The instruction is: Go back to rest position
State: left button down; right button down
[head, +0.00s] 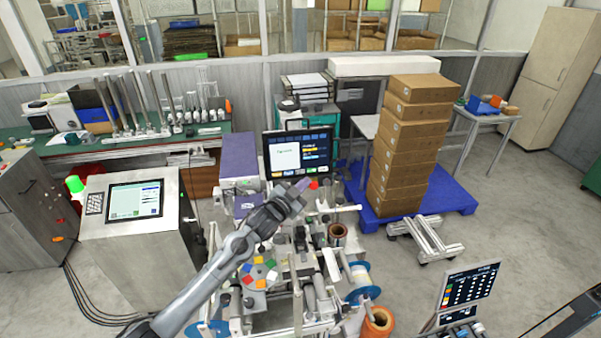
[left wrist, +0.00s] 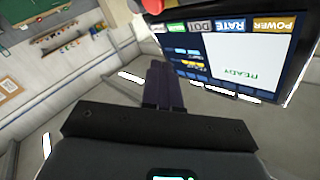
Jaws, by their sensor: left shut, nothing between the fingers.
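My left arm reaches in from the bottom left of the head view. My left gripper (head: 304,185) is up in front of the machine's dark monitor (head: 316,152), just below its screen. Its fingers are together with nothing between them. In the left wrist view the shut fingers (left wrist: 164,88) point away from the camera, and the monitor (left wrist: 235,50) shows upside down at the upper right, reading READY. My right gripper is in neither view.
The reel machine (head: 300,265) stands below my left arm, with copper reels (head: 378,322) and a white-blue reel (head: 360,278). A control cabinet (head: 135,215) is at left. Stacked cartons (head: 408,145) sit on a blue pallet (head: 452,196).

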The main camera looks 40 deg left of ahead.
pick_arm(q)
jog(key=s+d+f+g, duration=0.2)
jog(key=s+f, duration=0.2)
jog(key=f, duration=0.7)
jog(key=s+d+f+g, duration=0.1)
jog(key=s+d+f, duration=0.2)
jog(key=s, duration=0.1)
jog(key=s+d+f+h+p, duration=0.1)
jog(key=s+d+f, duration=0.2)
jog(key=s+d+f+g+h, duration=0.1)
jog(key=s+d+f, duration=0.3)
jog(key=shift+s+d+g, duration=0.1)
jog(key=shift+s+g, duration=0.2)
jog(key=shift+s, duration=0.05)
jog(key=s+d+f+n+g+p, duration=0.1)
jog(key=s+d+f+g, duration=0.15)
jog(key=s+d, duration=0.55)
jog(key=s+d+r+g, duration=0.1)
jog(key=s+r+g, duration=0.2)
jog(key=s, duration=0.6)
jog(key=s+r+n+g, duration=0.1)
jog(key=s+r+g, duration=0.2)
jog(key=s, duration=0.5)
jog(key=shift+s+d+r+g, duration=0.25)
jog(key=shift+s+d+g, duration=0.1)
jog(key=shift+d+g, duration=0.1)
